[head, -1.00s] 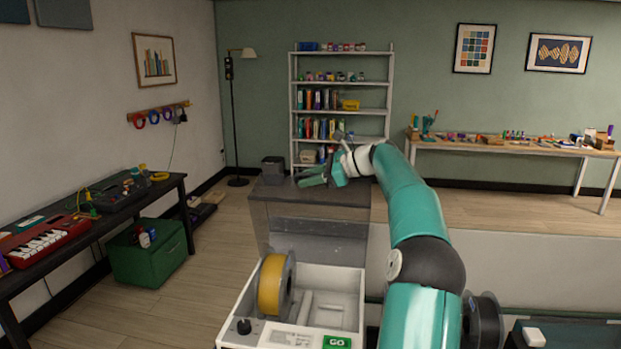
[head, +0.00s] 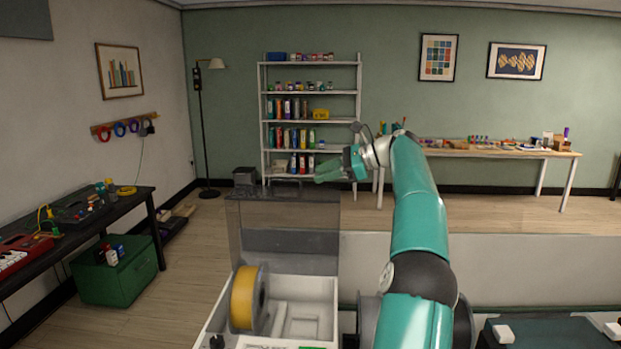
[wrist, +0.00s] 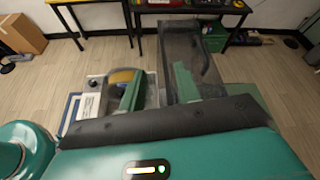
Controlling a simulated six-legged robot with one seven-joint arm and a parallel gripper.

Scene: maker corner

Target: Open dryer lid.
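The dryer (head: 322,307) is a white box at the bottom centre of the head view, with a yellow spool (head: 243,298) inside. Its clear grey lid (head: 285,235) stands raised at the far side, so the inside is uncovered. My gripper (head: 330,172) has green fingers and is above the lid's top edge, toward its right end, seemingly apart from it. In the wrist view the two fingers (wrist: 157,88) are spread with nothing held between them. The see-through lid (wrist: 190,50) appears beyond the right finger, and the spool (wrist: 122,76) beside the left one.
A dark bench (head: 75,225) with electronics and a green box (head: 117,270) are at the left. A white shelf (head: 312,122) and a wooden table (head: 490,152) stand at the back. A dark spool is partly hidden behind my arm. Floor between is clear.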

